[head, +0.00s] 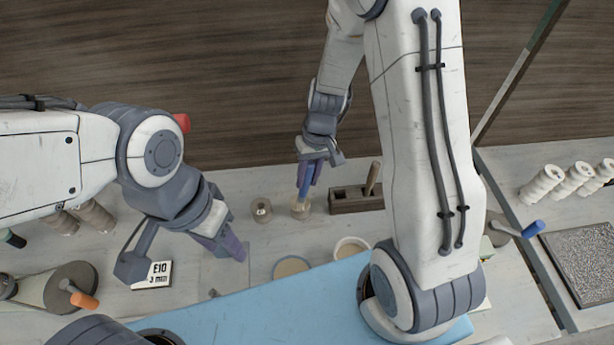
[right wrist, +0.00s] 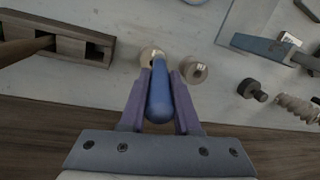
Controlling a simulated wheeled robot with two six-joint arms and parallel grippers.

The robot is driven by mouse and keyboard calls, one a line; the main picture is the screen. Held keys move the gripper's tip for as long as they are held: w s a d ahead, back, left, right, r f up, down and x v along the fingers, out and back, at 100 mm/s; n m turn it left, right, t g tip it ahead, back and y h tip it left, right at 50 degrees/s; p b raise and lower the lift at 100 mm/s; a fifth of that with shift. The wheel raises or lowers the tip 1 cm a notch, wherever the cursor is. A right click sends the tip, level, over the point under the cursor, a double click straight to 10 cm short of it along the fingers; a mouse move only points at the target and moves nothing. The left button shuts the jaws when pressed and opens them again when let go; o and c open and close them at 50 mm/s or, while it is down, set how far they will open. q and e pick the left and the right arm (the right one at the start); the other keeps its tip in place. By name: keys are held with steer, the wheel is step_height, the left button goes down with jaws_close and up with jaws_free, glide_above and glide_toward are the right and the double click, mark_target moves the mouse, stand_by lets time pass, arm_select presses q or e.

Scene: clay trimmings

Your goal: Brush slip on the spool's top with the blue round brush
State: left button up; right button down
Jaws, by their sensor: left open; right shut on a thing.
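My right gripper (head: 308,174) is shut on the blue round brush (head: 305,182), which points down. The brush also shows between the fingers in the right wrist view (right wrist: 160,97). Its lower end is at a small tan round piece (head: 300,209), also in the right wrist view (right wrist: 147,57); whether it touches is hidden. A similar round piece with a dark centre hole (head: 262,211) stands just left of it, apart, and shows in the right wrist view (right wrist: 196,70). I cannot tell which is the spool. My left gripper (head: 232,252) is open and empty over the table.
A wooden holder (head: 345,203) with a brown-handled tool stands right of the brush. Two shallow round dishes (head: 291,267) (head: 351,246) lie nearer, by a blue surface (head: 260,305). A sign (head: 152,275) lies left. White ribbed pieces (head: 541,183) stand far right.

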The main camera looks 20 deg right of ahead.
mark_target(313, 163)
steer(key=shift+d, duration=0.1)
steer(key=shift+w+d+r, duration=0.1)
steer(key=shift+w+d, duration=0.1)
steer(key=shift+d, duration=0.25)
steer(key=shift+w+d, duration=0.15)
steer(key=shift+d, duration=0.3)
steer(key=shift+f+b, duration=0.4)
steer(key=shift+f, duration=0.05)
stand_by(0.5)
steer(key=shift+r, duration=0.15)
steer(key=shift+r+p, duration=2.75)
steer(key=shift+r, duration=0.55)
steer(key=shift+a+f, duration=0.1)
steer(key=shift+f, duration=0.05)
